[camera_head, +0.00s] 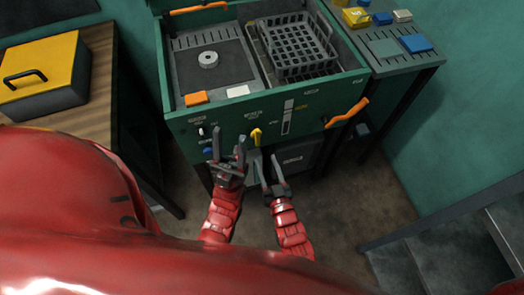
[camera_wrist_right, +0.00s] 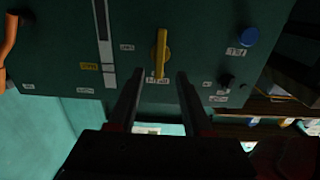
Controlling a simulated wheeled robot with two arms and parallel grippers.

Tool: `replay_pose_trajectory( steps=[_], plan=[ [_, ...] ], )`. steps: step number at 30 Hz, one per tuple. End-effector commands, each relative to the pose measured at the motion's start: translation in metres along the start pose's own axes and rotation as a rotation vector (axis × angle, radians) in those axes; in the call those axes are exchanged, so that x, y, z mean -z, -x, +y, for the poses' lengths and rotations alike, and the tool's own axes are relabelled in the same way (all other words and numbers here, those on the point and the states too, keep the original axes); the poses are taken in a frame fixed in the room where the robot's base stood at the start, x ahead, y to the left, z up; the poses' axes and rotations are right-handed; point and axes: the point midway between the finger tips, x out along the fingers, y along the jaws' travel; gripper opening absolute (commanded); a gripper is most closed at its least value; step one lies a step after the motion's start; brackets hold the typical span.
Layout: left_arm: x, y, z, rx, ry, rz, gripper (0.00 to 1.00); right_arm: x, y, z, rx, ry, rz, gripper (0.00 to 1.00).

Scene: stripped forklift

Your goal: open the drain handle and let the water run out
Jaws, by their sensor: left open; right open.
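A yellow lever handle (camera_head: 256,136) is on the front panel of the green machine (camera_head: 188,132). It also shows in the right wrist view (camera_wrist_right: 160,52), lengthwise up and down, with a small label at its end. I cannot read which label says drain. My right gripper (camera_head: 267,160) is open and empty, below the lever in the head view. In the right wrist view its fingers (camera_wrist_right: 160,80) point at the panel, one each side of the lever's line, and seem short of it. My left gripper (camera_head: 228,144) is open and empty, left of the lever. No water is visible.
An orange handle (camera_head: 346,113) sticks out at the panel's right. A blue knob (camera_head: 208,152) is at its left. A black basket (camera_head: 298,46) sits in the machine's top. A wooden table with a yellow-lidded box (camera_head: 40,75) is left; a side shelf (camera_head: 395,50) is right.

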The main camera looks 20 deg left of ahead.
Motion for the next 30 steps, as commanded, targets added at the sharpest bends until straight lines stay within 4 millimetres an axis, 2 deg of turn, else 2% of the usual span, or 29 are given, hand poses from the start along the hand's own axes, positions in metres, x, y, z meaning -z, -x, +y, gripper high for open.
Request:
replay_pose_trajectory(
  steps=[1,6,13,18,30],
  plan=[
    [-0.001,0.005,0.0,0.0,0.0,0.0,0.5,-0.005,0.014,0.0,0.001,0.0,-0.006,0.5],
    [-0.002,0.011,0.001,0.0,0.0,0.0,0.5,-0.004,0.051,0.0,0.001,-0.001,-0.005,0.5],
    [-0.003,0.016,0.001,0.0,0.0,0.0,0.5,-0.002,0.086,0.0,0.001,-0.001,-0.002,0.5],
    [-0.003,0.017,0.001,0.0,0.0,0.0,0.5,-0.001,0.095,0.0,0.001,0.0,-0.002,0.5],
    [-0.003,0.016,0.001,0.0,0.0,0.0,0.5,-0.001,0.095,0.0,0.0,0.0,-0.001,0.5]
  ],
)
